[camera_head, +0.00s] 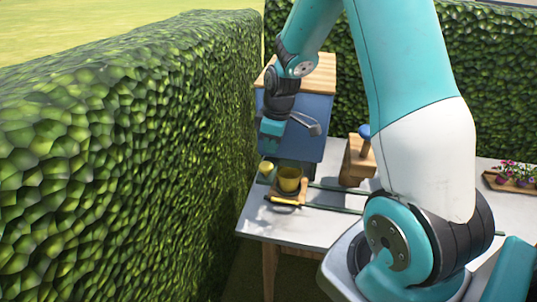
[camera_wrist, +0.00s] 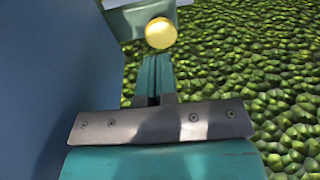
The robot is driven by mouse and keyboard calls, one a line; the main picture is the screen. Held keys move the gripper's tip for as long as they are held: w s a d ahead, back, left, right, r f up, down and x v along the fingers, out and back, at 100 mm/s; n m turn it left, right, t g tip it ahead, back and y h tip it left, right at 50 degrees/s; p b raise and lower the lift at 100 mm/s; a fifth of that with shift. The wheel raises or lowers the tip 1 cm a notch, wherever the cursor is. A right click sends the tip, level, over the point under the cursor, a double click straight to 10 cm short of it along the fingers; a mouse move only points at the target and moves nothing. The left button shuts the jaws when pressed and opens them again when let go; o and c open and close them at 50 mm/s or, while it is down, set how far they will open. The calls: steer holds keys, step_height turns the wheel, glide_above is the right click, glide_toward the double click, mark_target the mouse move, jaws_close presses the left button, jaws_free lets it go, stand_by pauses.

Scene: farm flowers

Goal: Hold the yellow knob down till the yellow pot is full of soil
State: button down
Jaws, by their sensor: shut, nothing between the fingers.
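The yellow pot (camera_head: 289,181) stands upright on a small wooden tray at the foot of a blue cabinet; how much soil it holds I cannot tell. The yellow knob (camera_head: 265,168) is left of the pot, low beside the cabinet. In the wrist view the round yellow knob (camera_wrist: 161,33) sits on a dark green mount, just beyond my fingertips. My gripper (camera_wrist: 155,62) is shut and empty, its tips apart from the knob in the picture. In the head view my gripper (camera_head: 271,137) hangs by the cabinet's left side, above the knob; its fingertips are hard to make out.
The blue cabinet (camera_head: 312,137) with a wooden top stands close to my gripper; its wall fills the wrist view's left. A wooden block with a blue knob (camera_head: 356,162) is to the right. A flower tray (camera_head: 515,184) is far right. A hedge (camera_head: 130,150) borders the table's left.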

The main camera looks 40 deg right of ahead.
mark_target(269, 166)
steer(key=shift+w+a+f+p, duration=0.1)
steer(key=shift+f+p, duration=0.25)
steer(key=shift+f, duration=0.85)
steer(key=shift+w+a+f+p, duration=0.1)
steer(key=shift+f+p, duration=0.2)
steer(key=shift+f, duration=0.85)
step_height(269, 166, down, 2)
steer(key=shift+f+b, duration=0.15)
steer(key=shift+b, duration=0.9)
steer(key=shift+s, duration=0.1)
steer(key=shift+s+a+f, duration=0.1)
steer(key=shift+s+f, duration=0.05)
stand_by(0.3)
steer(key=r+p, duration=0.1)
steer(key=r, duration=0.1)
steer(key=r+p, duration=0.2)
steer(key=shift+d+r, duration=0.2)
steer(key=shift+r, duration=0.1)
step_height(269, 166, up, 10)
steer(key=d+b, duration=0.1)
steer(key=b, duration=0.1)
steer(key=shift+s, duration=0.4)
